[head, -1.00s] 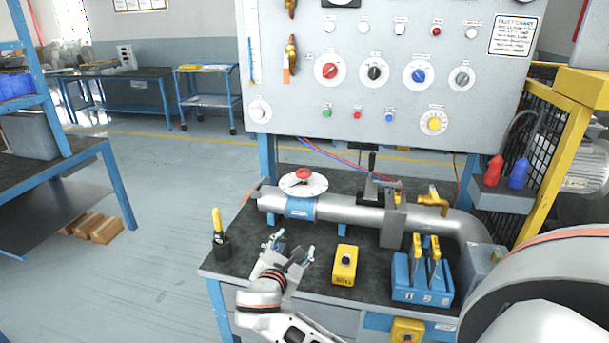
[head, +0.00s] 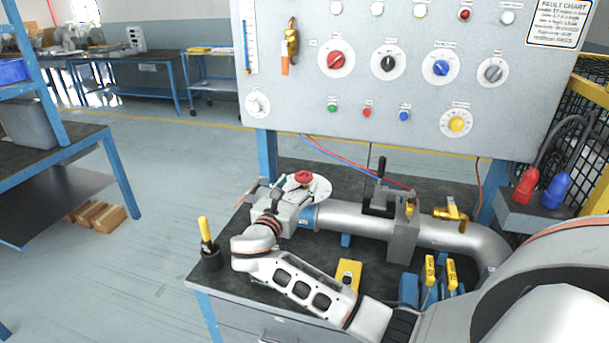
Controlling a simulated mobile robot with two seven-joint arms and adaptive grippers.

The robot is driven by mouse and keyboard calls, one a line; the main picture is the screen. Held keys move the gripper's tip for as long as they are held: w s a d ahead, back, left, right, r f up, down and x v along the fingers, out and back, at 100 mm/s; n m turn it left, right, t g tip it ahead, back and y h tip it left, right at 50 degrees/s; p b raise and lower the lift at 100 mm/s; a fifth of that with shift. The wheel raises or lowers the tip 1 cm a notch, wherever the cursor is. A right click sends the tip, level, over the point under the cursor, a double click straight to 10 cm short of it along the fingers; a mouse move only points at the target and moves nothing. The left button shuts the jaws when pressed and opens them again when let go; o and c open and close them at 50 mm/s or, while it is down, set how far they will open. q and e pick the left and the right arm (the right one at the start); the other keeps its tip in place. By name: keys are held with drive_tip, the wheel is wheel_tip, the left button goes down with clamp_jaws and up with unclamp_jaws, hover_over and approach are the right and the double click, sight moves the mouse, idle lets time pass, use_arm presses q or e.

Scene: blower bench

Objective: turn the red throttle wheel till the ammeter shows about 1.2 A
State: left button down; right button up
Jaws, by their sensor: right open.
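The red throttle wheel (head: 304,177) sits on a round white dial plate (head: 321,188) on top of the grey pipe (head: 345,220), near its left end. My right gripper (head: 284,188) is open at the near left side of the wheel, overlapping the dial plate in the picture. I cannot tell whether a finger touches the wheel; the gripper hides the pipe's left end. No ammeter face shows, as the top of the panel (head: 440,105) is cut off. My left gripper is not in view.
A black lever (head: 380,178) and a yellow valve handle (head: 451,213) stand along the pipe to the right. A black cup (head: 211,260) with a yellow-handled tool is at the bench's left edge. A yellow box (head: 348,272) is partly behind my right arm.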

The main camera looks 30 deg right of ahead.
sight(300, 181)
drive_tip(key=shift+x, duration=2.7)
drive_tip(key=c, duration=1.1)
